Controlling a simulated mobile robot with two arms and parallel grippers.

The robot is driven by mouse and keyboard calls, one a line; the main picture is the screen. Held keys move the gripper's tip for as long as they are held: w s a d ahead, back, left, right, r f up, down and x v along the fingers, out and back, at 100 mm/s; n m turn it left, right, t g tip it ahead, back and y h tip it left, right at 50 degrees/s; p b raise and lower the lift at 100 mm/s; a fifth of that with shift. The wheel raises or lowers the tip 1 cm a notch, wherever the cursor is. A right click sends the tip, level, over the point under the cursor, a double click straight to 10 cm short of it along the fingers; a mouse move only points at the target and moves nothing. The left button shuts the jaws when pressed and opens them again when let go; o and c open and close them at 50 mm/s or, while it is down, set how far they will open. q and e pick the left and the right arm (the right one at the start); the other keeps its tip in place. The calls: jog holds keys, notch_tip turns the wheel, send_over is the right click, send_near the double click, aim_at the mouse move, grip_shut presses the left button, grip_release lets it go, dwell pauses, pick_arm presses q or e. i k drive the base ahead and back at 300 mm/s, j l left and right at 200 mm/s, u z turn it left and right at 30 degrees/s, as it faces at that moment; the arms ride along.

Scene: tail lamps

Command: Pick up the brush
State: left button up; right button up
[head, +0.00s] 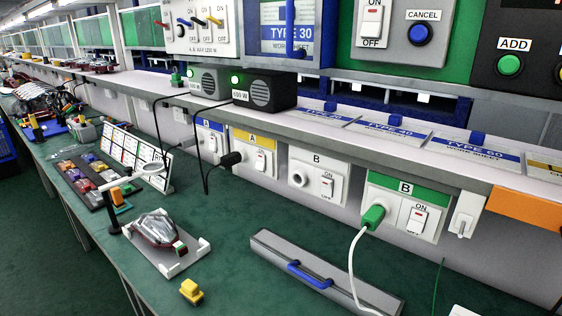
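I cannot tell for certain which thing is the brush. A small yellow piece with a raised knob (191,291) sits on the green bench top (220,225) near its front edge. An orange and dark piece (119,198) stands further left, close to a black post (110,208). A long grey case (290,262) with a blue handle lies to the right of the yellow piece. A red and clear tail lamp (160,228) rests in a white holder (192,258) behind the yellow piece. Neither of my grippers shows in the head view.
A dark tray of coloured parts (85,175) and a white labelled panel (130,150) stand at the left. A green plug (373,215) with a white cable hangs over the right side. Bare bench lies between the lamp holder and the grey case.

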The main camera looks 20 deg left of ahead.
aim_at(190, 290)
jog(key=k+l+u, duration=0.1)
jog(key=u, duration=0.3)
jog(key=k+l+u, duration=0.1)
jog(key=u, duration=0.3)
jog(key=k+u, duration=0.15)
jog(key=u, duration=0.25)
